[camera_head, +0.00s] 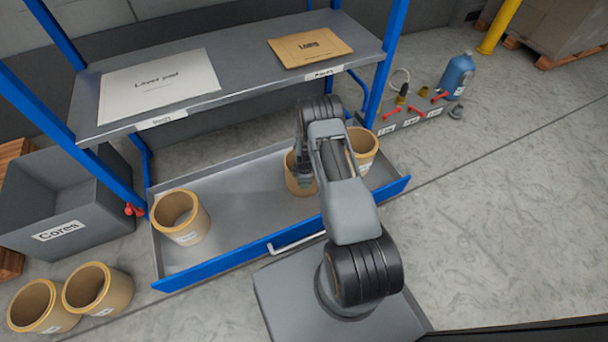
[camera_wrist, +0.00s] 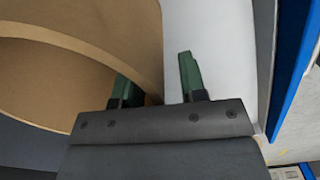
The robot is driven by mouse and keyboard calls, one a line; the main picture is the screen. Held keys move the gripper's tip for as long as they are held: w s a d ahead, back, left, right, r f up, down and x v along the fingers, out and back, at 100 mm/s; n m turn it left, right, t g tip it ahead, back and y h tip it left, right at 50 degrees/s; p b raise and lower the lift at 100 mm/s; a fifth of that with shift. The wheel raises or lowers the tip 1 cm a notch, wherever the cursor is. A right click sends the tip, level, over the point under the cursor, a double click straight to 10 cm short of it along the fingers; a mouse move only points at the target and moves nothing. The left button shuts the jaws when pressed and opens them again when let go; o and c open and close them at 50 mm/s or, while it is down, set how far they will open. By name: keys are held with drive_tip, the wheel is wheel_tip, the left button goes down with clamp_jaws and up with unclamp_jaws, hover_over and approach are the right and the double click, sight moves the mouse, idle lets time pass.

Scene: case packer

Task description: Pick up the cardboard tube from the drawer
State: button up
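Three tan cardboard tubes stand upright in the open drawer (camera_head: 235,205). One is at the left (camera_head: 180,217), one in the middle (camera_head: 295,180) partly hidden by my arm, and one at the right (camera_head: 362,150). My gripper (camera_wrist: 157,82) is open at the middle tube. In the wrist view this tube (camera_wrist: 90,20) fills the upper left. The left finger overlaps its rim and seems to be on the inner side. The right finger is outside, over the pale drawer floor, with a gap to the wall. The head view hides the fingertips behind my arm.
A shelf (camera_head: 240,75) with a white pad and a brown envelope overhangs the drawer's back. A grey bin (camera_head: 60,195) labelled Cores and two more tubes (camera_head: 97,287) are at left. A blue jug (camera_head: 457,75) stands at right. The right foreground floor is clear.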

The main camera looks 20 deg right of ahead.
drive_tip(key=shift+f, duration=0.2)
clamp_jaws()
idle(0.6)
